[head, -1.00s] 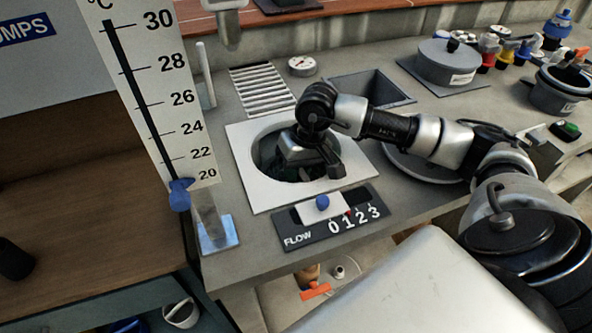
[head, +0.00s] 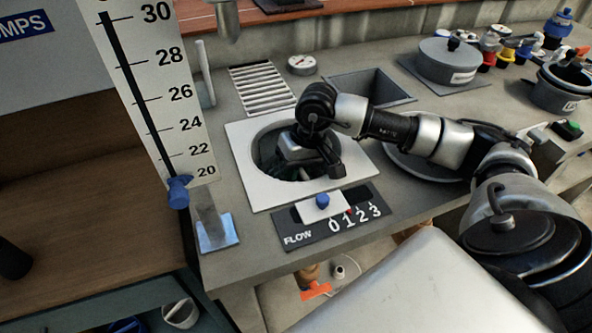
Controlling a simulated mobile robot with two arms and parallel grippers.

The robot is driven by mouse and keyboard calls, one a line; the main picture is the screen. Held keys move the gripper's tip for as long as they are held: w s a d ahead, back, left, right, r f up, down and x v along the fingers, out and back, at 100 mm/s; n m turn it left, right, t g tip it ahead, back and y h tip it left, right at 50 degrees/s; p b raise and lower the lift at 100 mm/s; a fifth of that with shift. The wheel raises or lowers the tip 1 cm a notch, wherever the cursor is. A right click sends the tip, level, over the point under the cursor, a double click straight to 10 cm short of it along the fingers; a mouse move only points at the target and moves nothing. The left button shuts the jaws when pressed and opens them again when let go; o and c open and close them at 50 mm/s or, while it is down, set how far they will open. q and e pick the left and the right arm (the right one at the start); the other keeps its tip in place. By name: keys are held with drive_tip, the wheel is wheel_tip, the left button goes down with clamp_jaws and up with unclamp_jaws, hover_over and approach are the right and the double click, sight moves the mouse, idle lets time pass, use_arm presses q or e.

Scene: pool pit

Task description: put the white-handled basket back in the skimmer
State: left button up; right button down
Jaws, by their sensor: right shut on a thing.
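The skimmer is a round opening with dark green water inside, set in a white square plate (head: 250,187) on the grey counter. My right gripper (head: 308,172) reaches down into this opening from the right, its fingers pointing into the hole. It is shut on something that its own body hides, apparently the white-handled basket. I cannot make out the basket's handle or rim, nor how deep it sits. My left gripper is not in view.
A flow panel (head: 298,239) with a blue knob lies just in front of the plate. Behind are a slatted grate (head: 263,90), a gauge (head: 302,64) and a square recess (head: 372,88). A grey lidded pot (head: 448,62) stands at back right.

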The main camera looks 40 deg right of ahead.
idle(0.3)
drive_tip(key=c, duration=0.9)
unclamp_jaws()
drive_tip(key=shift+r+p, duration=0.3)
drive_tip(key=shift+r, duration=0.25)
drive_tip(key=shift+r+p, duration=0.45)
drive_tip(key=shift+r, duration=0.6)
drive_tip(key=shift+r+p, duration=0.35)
drive_tip(key=shift+r, duration=0.45)
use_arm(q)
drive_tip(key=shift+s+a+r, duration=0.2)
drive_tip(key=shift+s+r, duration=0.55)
